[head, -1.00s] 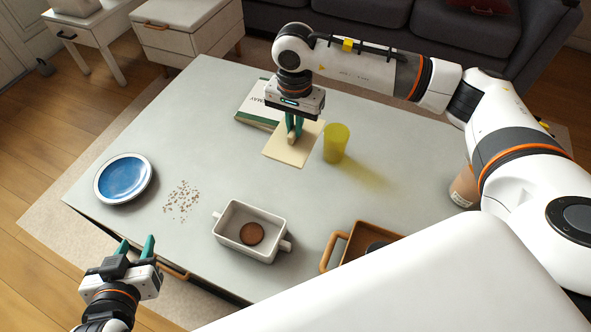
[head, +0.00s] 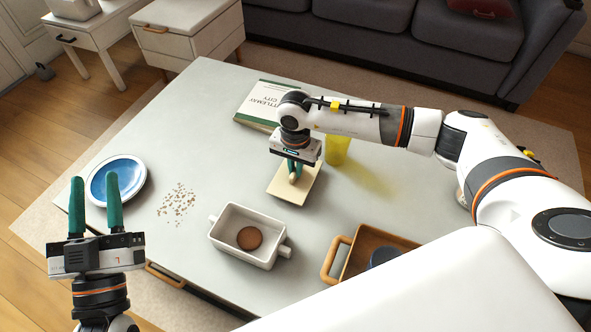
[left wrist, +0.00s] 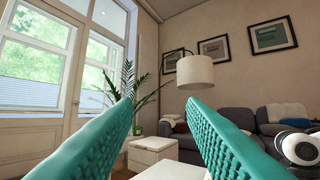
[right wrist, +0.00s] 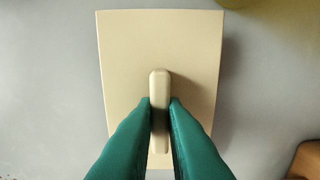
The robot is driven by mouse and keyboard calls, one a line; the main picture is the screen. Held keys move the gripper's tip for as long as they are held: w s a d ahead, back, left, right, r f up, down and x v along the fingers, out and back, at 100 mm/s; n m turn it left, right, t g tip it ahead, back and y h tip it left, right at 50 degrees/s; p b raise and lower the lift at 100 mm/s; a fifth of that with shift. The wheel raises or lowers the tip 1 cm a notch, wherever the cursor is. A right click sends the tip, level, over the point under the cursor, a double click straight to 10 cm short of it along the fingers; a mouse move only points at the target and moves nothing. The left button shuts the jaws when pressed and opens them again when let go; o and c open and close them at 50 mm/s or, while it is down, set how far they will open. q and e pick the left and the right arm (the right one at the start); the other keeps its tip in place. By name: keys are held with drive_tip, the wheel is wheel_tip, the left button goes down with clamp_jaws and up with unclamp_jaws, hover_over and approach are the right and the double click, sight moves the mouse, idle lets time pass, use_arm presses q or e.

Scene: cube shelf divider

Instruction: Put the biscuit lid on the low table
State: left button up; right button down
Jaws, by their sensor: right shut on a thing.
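The cream biscuit lid (head: 283,187), a flat panel with a bar handle, is over the grey low table (head: 210,140). My right gripper (head: 294,173) is shut on its handle. In the right wrist view the lid (right wrist: 125,65) lies below the fingers (right wrist: 160,105), with a soft shadow on its right. I cannot tell whether it is just above the table or touching it. A white two-handled dish (head: 222,232) holds a round brown biscuit (head: 249,238). My left gripper (head: 95,190) is open and empty, left of the table.
A yellow cup (head: 338,150) stands close behind the lid to the right. A book (head: 262,102) lies behind it. A brown tray (head: 362,248) is at the front right. A blue plate (head: 117,180) and crumbs (head: 178,203) are on the left.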

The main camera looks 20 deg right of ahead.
use_arm(q)
drive_tip(key=shift+s+r+t, duration=0.25)
drive_tip(key=shift+r+t, duration=0.05)
drive_tip(key=shift+r, duration=0.1)
use_arm(e)
drive_tip(key=shift+f, duration=0.4)
drive_tip(key=shift+f, duration=0.15)
drive_tip(key=c, duration=1.5)
unclamp_jaws()
use_arm(q)
drive_tip(key=shift+s+r+t, duration=0.2)
drive_tip(key=shift+r+t, duration=0.1)
drive_tip(key=shift+r, duration=0.05)
